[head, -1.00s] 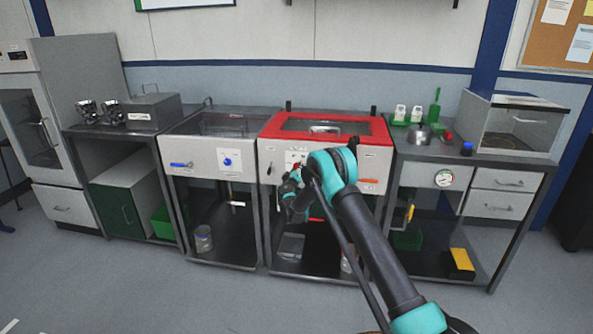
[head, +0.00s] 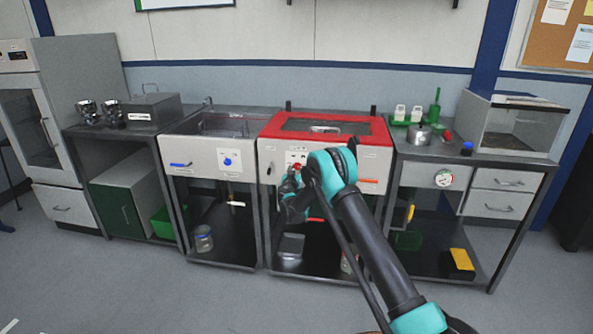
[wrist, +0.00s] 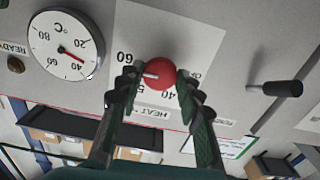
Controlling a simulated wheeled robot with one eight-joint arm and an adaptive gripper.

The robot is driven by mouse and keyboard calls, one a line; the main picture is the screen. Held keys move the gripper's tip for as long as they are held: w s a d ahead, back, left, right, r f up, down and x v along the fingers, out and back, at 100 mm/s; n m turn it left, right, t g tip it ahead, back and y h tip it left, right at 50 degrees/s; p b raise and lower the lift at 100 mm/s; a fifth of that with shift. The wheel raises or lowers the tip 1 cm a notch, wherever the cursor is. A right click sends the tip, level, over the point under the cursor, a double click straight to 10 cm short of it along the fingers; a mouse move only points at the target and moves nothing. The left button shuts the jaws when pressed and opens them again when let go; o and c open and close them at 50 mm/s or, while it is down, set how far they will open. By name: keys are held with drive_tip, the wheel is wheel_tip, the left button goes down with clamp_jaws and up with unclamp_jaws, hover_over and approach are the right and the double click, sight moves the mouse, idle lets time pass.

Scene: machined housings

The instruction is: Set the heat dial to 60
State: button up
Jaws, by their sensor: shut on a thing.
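The heat dial (wrist: 160,74) is a round red knob with a white pointer, on a white label plate with HEAT lettering. The wrist view shows it upside down. The pointer aims to the picture's left, between the 60 mark (wrist: 125,57) and a partly hidden mark below it; a 40 mark and OFF are further round. My gripper (wrist: 157,78) is shut on the knob, one finger on each side. In the head view, my gripper (head: 291,186) is at the front panel of the red-topped unit (head: 325,125), mostly behind my arm.
A round °C gauge (wrist: 66,44) with a red needle near 40 is left of the dial in the wrist view. A black-handled lever (wrist: 275,90) sticks out at the right. The head view shows a neighbouring unit with a blue knob (head: 227,161). The front floor is clear.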

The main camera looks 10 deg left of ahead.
drive_tip(key=shift+m, duration=0.3)
idle(0.4)
drive_tip(key=o, duration=1.1)
drive_tip(key=shift+o, duration=0.2)
drive_tip(key=shift+s, duration=0.1)
drive_tip(key=s, duration=1.1)
drive_tip(key=shift+s+a, duration=0.2)
drive_tip(key=shift+s, duration=0.2)
